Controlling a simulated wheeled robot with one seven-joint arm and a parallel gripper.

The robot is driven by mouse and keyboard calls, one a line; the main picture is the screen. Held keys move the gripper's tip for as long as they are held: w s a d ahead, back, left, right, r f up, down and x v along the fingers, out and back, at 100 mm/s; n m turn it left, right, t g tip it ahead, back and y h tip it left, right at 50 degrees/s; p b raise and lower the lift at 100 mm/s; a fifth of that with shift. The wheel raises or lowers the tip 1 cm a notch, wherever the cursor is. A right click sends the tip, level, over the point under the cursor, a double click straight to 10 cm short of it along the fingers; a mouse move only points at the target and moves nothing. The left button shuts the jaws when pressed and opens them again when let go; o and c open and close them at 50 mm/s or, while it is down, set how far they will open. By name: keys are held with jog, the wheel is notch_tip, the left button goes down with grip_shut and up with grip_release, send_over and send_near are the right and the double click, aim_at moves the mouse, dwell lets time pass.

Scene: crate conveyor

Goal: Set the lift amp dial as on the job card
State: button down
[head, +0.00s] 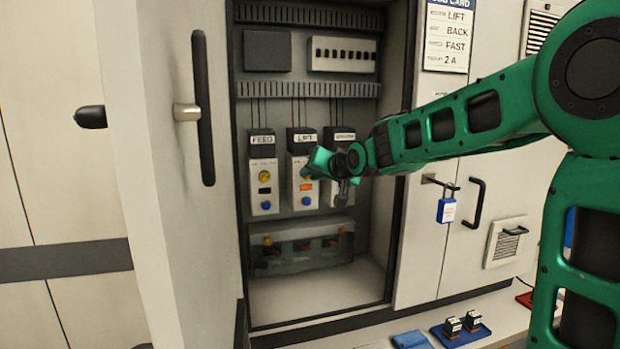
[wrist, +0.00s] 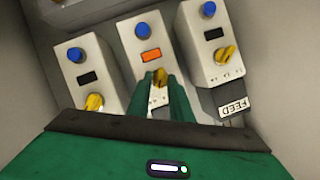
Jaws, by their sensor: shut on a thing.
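The lift unit (head: 301,200) is the middle of three white control boxes in the open cabinet. In the wrist view it is seen upside down, with a blue button, a lit orange window (wrist: 151,56) and a yellow amp dial (wrist: 160,76). My gripper (head: 309,171) is at this box, and in the wrist view its green fingers (wrist: 161,84) are shut on the yellow dial. The fingers hide most of the dial and its scale, so its setting is unclear. The job card (head: 447,36) reads LIFT, BACK, FAST, 2 A.
The feed unit (head: 264,190) stands left of the lift unit, its window dark. A third unit (wrist: 88,75) stands on the other side, also dark. The open cabinet door (head: 180,200) is at the left. A blue padlock (head: 446,210) hangs on the right door.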

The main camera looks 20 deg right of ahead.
jog(key=n+h, duration=0.2)
jog(key=n, duration=0.1)
jog(key=shift+a, duration=0.25)
jog(key=shift+n+h, duration=0.3)
dwell(0.4)
jog(key=c, duration=1.9)
grip_release()
jog(key=shift+w, duration=0.1)
jog(key=shift+o, duration=0.2)
jog(key=v, duration=1)
jog(key=shift+s+r, duration=0.25)
jog(key=shift+s, duration=0.05)
